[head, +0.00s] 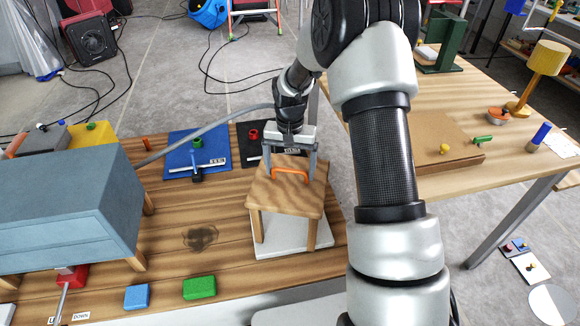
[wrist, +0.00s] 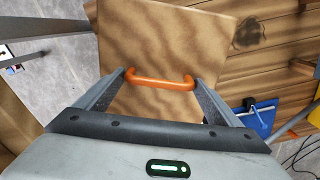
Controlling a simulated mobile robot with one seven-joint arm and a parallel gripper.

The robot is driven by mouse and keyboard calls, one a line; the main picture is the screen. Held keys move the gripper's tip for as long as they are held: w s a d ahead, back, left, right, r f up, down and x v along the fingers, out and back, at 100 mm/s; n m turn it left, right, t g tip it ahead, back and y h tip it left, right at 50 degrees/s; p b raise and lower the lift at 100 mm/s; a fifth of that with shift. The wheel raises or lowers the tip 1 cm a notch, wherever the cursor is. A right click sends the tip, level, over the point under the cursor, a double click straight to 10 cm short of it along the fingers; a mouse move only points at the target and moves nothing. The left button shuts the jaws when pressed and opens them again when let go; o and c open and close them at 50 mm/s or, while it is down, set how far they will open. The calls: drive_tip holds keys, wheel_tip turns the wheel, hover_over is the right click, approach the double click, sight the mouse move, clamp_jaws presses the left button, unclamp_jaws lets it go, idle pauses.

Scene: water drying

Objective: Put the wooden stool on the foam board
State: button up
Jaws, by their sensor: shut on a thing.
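The wooden stool (head: 285,195) is upright, with a square brown top and an orange handle on it. My gripper (head: 290,171) is above the stool top and shut on that handle. In the wrist view the handle lies between the fingertips (wrist: 160,82), and the stool top (wrist: 150,40) fills the space beyond. The white foam board (head: 278,240) lies on the wooden table directly under the stool. The front legs reach down to or just over the board; I cannot tell whether they touch it. The back legs are hidden.
A dark wet patch (head: 200,237) marks the table left of the stool. A blue-grey cabinet (head: 65,215) stands at left. Green (head: 200,288) and blue (head: 137,297) blocks lie in front. Blue (head: 196,154) and black (head: 262,150) boards lie behind. Another table (head: 500,140) is at right.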

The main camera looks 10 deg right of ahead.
drive_tip(key=o, duration=1.9)
drive_tip(key=shift+f, duration=0.1)
